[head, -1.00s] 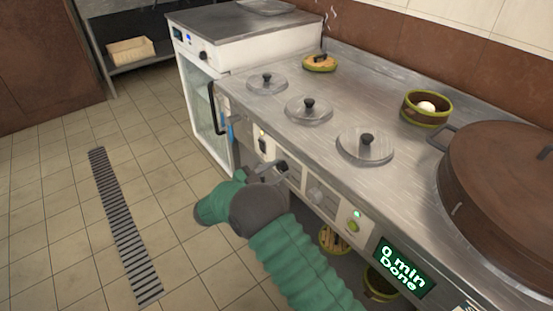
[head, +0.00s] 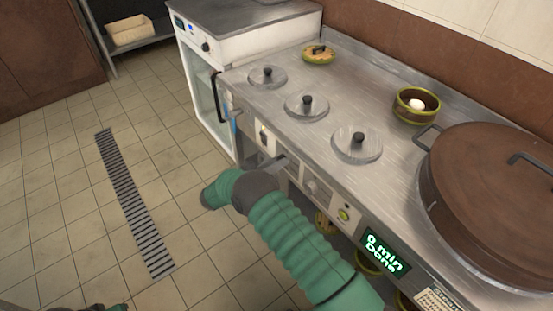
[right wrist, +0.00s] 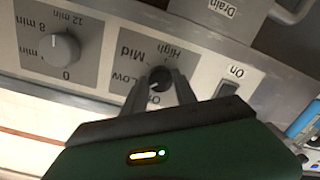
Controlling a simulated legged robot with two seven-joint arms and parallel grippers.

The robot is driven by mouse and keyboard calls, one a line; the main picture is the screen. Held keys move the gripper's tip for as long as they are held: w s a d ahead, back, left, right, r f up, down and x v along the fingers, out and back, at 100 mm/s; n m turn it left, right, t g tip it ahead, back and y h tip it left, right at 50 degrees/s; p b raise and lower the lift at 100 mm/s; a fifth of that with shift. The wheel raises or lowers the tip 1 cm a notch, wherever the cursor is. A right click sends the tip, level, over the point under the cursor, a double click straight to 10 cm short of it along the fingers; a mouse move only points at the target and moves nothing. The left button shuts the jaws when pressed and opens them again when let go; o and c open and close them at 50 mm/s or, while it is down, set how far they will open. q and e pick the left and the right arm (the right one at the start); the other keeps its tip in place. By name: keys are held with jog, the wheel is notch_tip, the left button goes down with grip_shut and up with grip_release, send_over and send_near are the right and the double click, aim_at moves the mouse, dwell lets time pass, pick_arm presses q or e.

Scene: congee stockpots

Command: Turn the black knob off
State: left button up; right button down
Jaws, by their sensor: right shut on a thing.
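The black knob (right wrist: 160,78) is on the front panel of the steel counter, with Off, Low, Mid and High printed around it. In the right wrist view my right gripper (right wrist: 160,90) has one finger on each side of the knob and is shut on it. In the head view my right gripper (head: 278,162) reaches the panel from below, and the knob is hidden by it. The knob's pointer mark cannot be made out. A small green and dark part of my left arm shows at the bottom left edge of the head view; its fingers do not show clearly.
A grey timer knob (right wrist: 60,48) and an On switch (right wrist: 228,90) flank the black knob. Several lidded steamer holes (head: 307,105) and a large brown-lidded pot (head: 490,185) are on the counter. A green display (head: 385,252) reads "0 min Done".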

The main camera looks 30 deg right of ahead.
jog(key=n, duration=0.8)
jog(key=shift+w+n+g+p, duration=0.2)
jog(key=shift+n+g+p, duration=0.1)
jog(key=shift+n+g, duration=0.1)
jog(key=shift+a, duration=0.1)
jog(key=c, duration=1.4)
grip_release()
jog(key=o, duration=0.4)
jog(key=shift+w+f, duration=0.1)
jog(key=shift+f, duration=0.05)
